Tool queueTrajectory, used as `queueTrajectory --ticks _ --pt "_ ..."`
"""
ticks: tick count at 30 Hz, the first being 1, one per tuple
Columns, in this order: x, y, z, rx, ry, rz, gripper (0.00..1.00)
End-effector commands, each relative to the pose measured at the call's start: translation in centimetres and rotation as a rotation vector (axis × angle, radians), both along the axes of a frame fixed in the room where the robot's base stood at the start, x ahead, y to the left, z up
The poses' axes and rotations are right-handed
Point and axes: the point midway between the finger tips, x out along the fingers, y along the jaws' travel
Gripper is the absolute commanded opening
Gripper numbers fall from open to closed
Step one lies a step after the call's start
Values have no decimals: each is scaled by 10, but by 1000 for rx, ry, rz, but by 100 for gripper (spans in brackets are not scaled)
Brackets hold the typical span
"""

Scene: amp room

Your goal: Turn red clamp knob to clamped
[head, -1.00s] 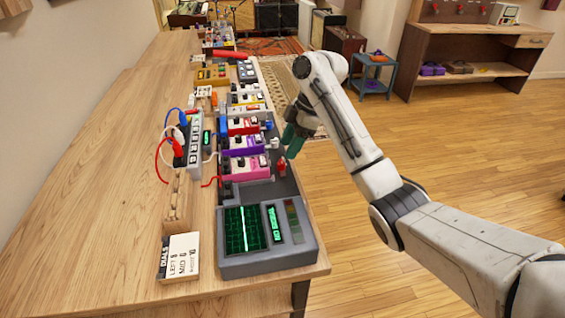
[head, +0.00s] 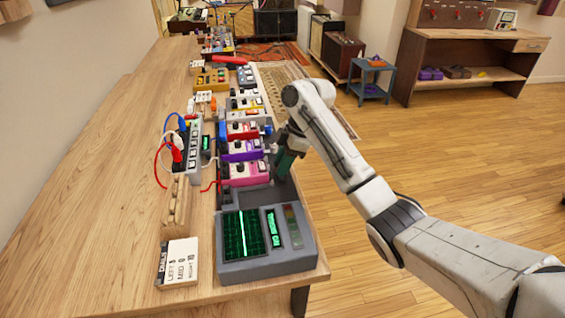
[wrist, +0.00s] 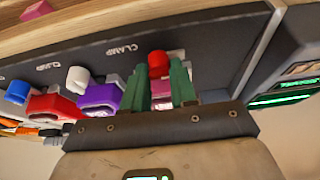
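The red clamp knob (wrist: 158,63) stands on the dark grey panel (wrist: 215,50) along the bench edge, by a "CLAMP" label. My gripper (wrist: 166,75) has two green fingers, held apart. In the wrist view the knob shows at the gap between the fingertips, closer to the left finger; I cannot tell whether they touch it. In the head view my gripper (head: 282,170) is at the bench's right edge beside the pink pedal (head: 248,172), and it hides the red knob.
A white knob (wrist: 78,79) and a blue knob (wrist: 17,90) stand along the same panel, near the purple and red pedals. A grey scope box (head: 265,262) with green screens sits at the near end. The floor right of the bench is open.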

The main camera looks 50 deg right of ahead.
Motion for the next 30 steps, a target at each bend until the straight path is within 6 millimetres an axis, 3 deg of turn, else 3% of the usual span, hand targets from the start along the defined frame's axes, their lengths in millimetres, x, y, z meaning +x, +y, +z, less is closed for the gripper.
queueTrajectory --ticks 8,20,30 --pt "0 0 0 0 0 0 0" --pt "0 1 3 0 -1 -59 0" --pt "-2 3 6 1 2 -306 0"
